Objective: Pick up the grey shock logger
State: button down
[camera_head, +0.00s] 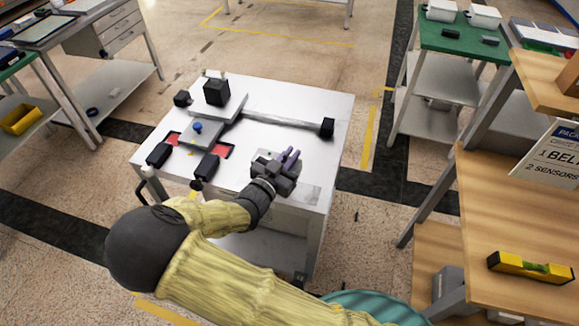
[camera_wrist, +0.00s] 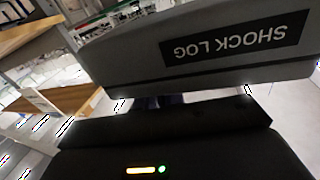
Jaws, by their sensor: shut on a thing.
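The grey shock logger (camera_wrist: 130,62) fills the top of the wrist view, close to the camera. It is a dark grey box with a black label reading "SHOCK LOG" upside down. My gripper (camera_head: 284,162) is over the right front part of the white table (camera_head: 338,108) in the head view. It is shut on the logger. In the head view the logger is hard to tell apart from the dark gripper, and its height above the table cannot be judged.
On the table are a bar with a black end block (camera_head: 327,127), a black cube (camera_head: 216,92) on a grey plate, a blue knob (camera_head: 197,127), and black blocks beside red patches. A wooden bench with a yellow level (camera_head: 530,266) stands at right. The floor behind is open.

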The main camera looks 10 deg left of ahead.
jog(key=shift+r, duration=1.35)
